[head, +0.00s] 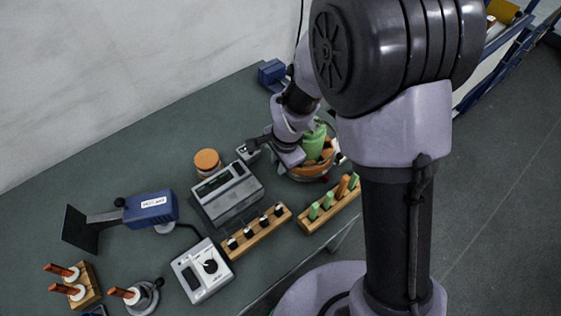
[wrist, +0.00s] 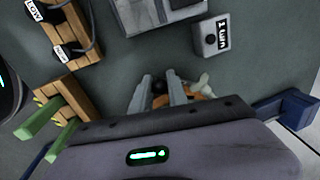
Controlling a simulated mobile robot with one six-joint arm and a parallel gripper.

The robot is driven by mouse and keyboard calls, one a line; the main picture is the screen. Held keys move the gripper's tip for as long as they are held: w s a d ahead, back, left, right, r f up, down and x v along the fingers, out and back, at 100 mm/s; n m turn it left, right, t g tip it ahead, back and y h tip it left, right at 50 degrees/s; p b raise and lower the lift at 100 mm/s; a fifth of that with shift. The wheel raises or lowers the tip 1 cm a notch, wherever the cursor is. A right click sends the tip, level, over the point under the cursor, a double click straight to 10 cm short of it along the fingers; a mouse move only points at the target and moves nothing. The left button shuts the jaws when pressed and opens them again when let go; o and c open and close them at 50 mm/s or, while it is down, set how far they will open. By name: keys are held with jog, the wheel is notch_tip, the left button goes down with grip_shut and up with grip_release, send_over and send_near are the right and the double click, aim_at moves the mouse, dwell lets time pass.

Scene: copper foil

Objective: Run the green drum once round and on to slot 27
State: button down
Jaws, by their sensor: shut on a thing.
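The green drum (head: 315,141) stands upright inside a round device with an orange part (head: 328,156) in the head view, partly covered by my arm. My gripper (wrist: 161,90) is shut on a small dark round knob (wrist: 159,88) in the wrist view. In the head view the fingertips are hidden behind the gripper body. The drum itself does not show clearly in the wrist view; an orange and pale piece (wrist: 198,88) shows just right of the fingers. A box marked "1 turn" (wrist: 210,34) stands beyond. No slot numbers are readable.
Wooden racks with green and orange pegs (head: 331,207) and dark plugs (head: 256,234) stand close by. A grey instrument (head: 228,192), an orange-lidded jar (head: 207,160) and a white dial box (head: 202,270) are to the left. The back of the table is mostly clear.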

jog(key=c, duration=1.6)
grip_release()
jog(key=s+r+p, duration=0.1)
jog(key=r+p, duration=0.1)
jog(key=r, duration=0.3)
jog(key=s+d+r+p, duration=0.1)
jog(key=r, duration=0.5)
jog(key=s+d+r+p, duration=0.1)
jog(key=r+p, duration=0.1)
jog(key=r, duration=0.4)
jog(key=shift+p, duration=0.3)
jog(key=s+d+r+n+t+b, duration=0.1)
jog(key=s+d+n+b, duration=0.1)
jog(key=s, duration=0.3)
jog(key=s+d+r+n+t+b, duration=0.1)
jog(key=s+d+n+b, duration=0.1)
jog(key=s+b, duration=0.2)
jog(key=s+d+r+n+t+b, duration=0.2)
jog(key=s+n+b, duration=0.1)
jog(key=s, duration=0.3)
jog(key=shift+s+d+y, duration=0.3)
jog(key=shift+d+y, duration=0.1)
